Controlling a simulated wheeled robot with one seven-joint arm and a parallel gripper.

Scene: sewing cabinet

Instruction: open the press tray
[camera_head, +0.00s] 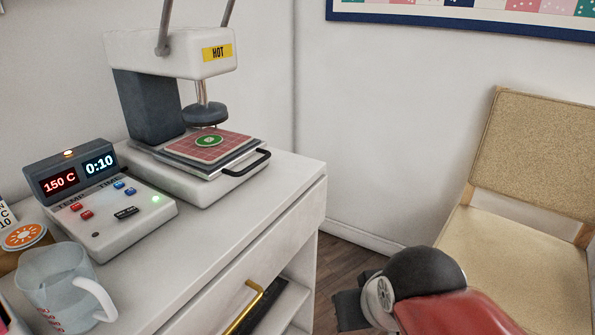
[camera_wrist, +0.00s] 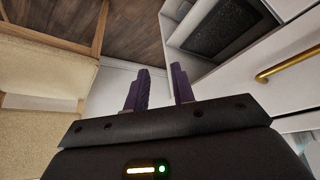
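The heat press (camera_head: 160,85) stands on the white cabinet top, with a yellow HOT label on its head. Its press tray (camera_head: 215,160) sits low under the raised round platen (camera_head: 204,114) and carries a pink gridded mat with a green round patch. The tray's black handle (camera_head: 248,164) sticks out at its front right. My gripper (camera_wrist: 159,88) shows in the wrist view with its two purple fingers apart and nothing between them. In the head view my arm's end is at lower right, off the cabinet and well apart from the handle. The press is not in the wrist view.
A control box (camera_head: 100,200) reading 150 C and 0:10 stands left of the press. A clear measuring jug (camera_head: 62,290) is at front left. The cabinet drawer has a brass handle (camera_head: 245,307), also in the wrist view (camera_wrist: 288,65). A tan chair (camera_head: 530,160) stands right.

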